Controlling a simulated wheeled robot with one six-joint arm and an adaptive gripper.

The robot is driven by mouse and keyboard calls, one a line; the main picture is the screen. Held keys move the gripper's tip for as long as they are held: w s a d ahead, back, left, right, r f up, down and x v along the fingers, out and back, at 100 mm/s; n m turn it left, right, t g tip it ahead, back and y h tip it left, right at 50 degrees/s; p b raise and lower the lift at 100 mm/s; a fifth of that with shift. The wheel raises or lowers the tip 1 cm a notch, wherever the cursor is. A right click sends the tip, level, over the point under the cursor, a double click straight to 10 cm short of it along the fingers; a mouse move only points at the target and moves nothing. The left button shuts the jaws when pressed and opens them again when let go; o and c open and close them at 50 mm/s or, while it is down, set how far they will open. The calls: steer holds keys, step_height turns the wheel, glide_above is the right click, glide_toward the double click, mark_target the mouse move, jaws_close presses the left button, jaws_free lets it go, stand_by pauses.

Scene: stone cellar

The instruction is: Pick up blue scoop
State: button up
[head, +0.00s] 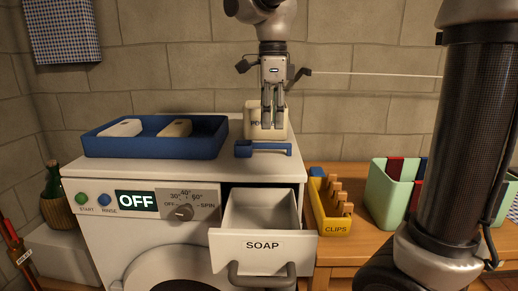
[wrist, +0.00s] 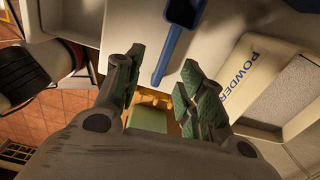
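The blue scoop (head: 264,148) lies on top of the washing machine near its front right edge, in front of the powder box (head: 282,123). In the wrist view the scoop (wrist: 183,12) shows its bowl at the top and its thin handle running down toward my fingers. My gripper (head: 272,125) points down over the scoop in the head view. In the wrist view my gripper (wrist: 160,72) is open, with the handle's end showing between the two fingertips. Nothing is visibly held. I cannot tell the exact height of the fingers above the handle.
A blue tray (head: 96,151) with two bars stands left on the washer. The soap drawer (head: 262,245) is open below the scoop. A yellow clips box (head: 334,229) and a mint-green box (head: 385,207) stand on the wooden table at right. The powder box (wrist: 262,80) is close beside my gripper.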

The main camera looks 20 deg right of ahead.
mark_target(269, 144)
steer(key=shift+f+m, duration=0.3)
steer(key=shift+f, duration=0.25)
steer(key=f, duration=0.4)
steer(key=w+f, duration=0.1)
steer(key=f, duration=0.1)
steer(key=shift+a+f, duration=0.2)
steer(key=shift+f, duration=0.2)
jaws_close()
